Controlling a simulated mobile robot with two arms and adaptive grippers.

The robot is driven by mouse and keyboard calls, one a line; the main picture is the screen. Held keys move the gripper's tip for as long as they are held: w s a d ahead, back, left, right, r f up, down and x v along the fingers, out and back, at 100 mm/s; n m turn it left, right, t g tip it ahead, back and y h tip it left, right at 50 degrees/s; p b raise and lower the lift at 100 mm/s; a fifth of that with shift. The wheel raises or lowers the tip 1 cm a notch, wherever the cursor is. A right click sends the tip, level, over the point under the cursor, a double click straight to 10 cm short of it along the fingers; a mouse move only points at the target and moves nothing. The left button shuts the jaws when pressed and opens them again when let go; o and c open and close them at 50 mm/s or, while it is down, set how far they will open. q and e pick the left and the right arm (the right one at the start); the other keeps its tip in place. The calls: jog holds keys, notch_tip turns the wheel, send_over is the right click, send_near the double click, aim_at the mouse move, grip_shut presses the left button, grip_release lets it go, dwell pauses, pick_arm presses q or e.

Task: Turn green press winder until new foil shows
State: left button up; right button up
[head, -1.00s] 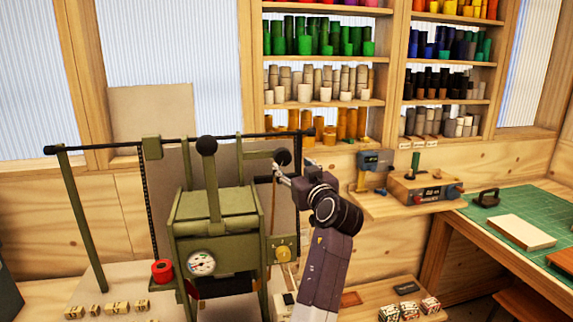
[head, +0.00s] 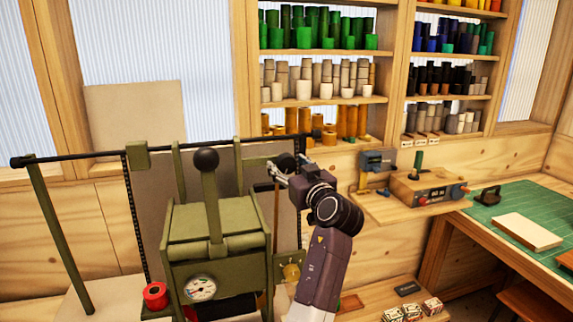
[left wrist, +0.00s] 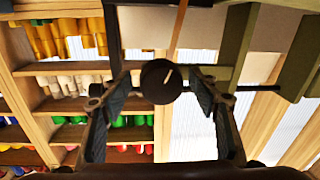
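The green press (head: 215,225) stands at centre left, with a black ball-topped lever (head: 207,160) and a white dial (head: 200,288). A black round knob (head: 287,163), apparently the winder, sits at the right of its top bar. My left gripper (head: 279,172) is at this knob. In the left wrist view, the black knob (left wrist: 160,82), with a pale line on its face, lies between the two spread fingers (left wrist: 162,76), with gaps on both sides. The gripper partly hides the knob in the head view. My right gripper is out of view.
A long black bar (head: 75,157) crosses behind the press. Shelves of coloured rolls (head: 318,88) stand behind. A control box (head: 430,188) sits on a ledge to the right.

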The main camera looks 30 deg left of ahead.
pick_arm(q)
jog(key=shift+s+d+r, duration=0.1)
jog(key=shift+d, duration=0.1)
jog(key=c, duration=0.5)
jog(key=shift+a, duration=0.1)
jog(key=shift+c, duration=1.2)
jog(key=c, duration=0.4)
jog(key=shift+m, duration=0.6)
jog(key=shift+a+m+b, duration=0.1)
jog(key=shift+m+b, duration=0.3)
jog(key=shift+m, duration=1.7)
jog(key=m, duration=0.3)
jog(key=shift+m+t+p, duration=0.4)
jog(key=m+p, duration=0.2)
jog(key=m, duration=0.3)
jog(key=shift+r+t, duration=0.1)
jog(key=shift+t, duration=0.2)
jog(key=m+p, duration=0.2)
jog(key=m, duration=0.1)
jog(key=shift+m+p, duration=0.3)
jog(key=shift+p, duration=0.1)
jog(key=shift+m+p, duration=1.15)
jog(key=shift+m, duration=0.45)
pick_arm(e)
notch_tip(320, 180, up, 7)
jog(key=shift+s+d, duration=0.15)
pick_arm(q)
jog(key=shift+a, duration=0.1)
